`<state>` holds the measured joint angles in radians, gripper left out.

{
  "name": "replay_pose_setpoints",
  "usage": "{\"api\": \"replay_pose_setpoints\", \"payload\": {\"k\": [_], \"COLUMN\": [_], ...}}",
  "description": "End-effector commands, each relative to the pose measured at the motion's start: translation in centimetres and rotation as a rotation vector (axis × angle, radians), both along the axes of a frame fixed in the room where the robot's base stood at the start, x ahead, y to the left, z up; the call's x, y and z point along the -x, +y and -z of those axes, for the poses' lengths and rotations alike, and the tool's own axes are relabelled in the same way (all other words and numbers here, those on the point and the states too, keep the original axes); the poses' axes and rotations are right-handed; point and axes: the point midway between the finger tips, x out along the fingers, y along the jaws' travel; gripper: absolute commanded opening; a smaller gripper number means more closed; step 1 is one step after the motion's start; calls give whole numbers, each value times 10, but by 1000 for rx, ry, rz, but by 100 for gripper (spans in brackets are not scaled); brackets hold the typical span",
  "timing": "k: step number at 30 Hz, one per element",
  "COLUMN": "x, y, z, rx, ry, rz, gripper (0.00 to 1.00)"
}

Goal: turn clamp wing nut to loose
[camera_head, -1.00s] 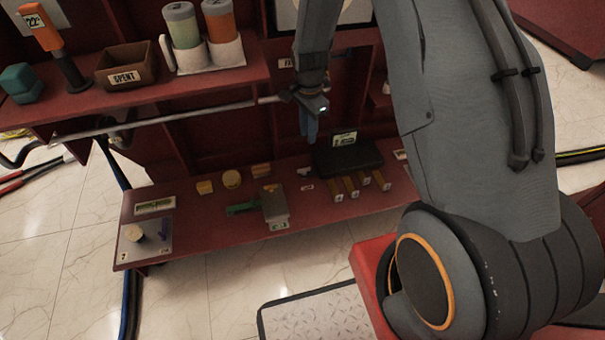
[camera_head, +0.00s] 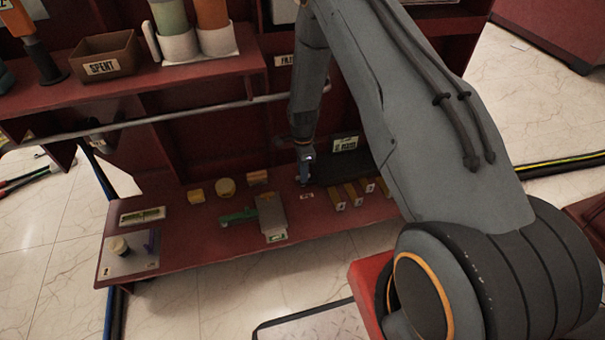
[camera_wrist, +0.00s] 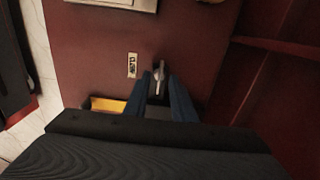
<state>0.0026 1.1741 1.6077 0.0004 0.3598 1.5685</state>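A small pale grey piece (camera_wrist: 158,76), which looks like the wing nut, stands on the red shelf beside a small label (camera_wrist: 131,65). In the wrist view my gripper (camera_wrist: 161,80) has its two blue fingers on either side of this piece, apart, with slim gaps seen. I cannot tell whether a finger touches it. In the head view my gripper (camera_head: 303,177) is low over the shelf, just behind the label (camera_head: 307,196), and hides the piece.
A horizontal rail (camera_head: 190,114) and an upper shelf with a SPENT bin (camera_head: 105,57) are above.

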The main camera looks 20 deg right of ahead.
Motion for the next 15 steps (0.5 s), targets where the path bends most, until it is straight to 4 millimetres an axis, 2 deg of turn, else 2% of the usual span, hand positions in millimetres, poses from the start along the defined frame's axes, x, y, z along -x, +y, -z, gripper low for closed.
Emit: {"api": "replay_pose_setpoints", "payload": {"k": [3,11,15], "x": [0,0,0], "y": [0,0,0], "z": [7,7,7], "rx": [0,0,0], "ry": [0,0,0], "rz": [0,-1,-1], "gripper": [23,23,2]}}
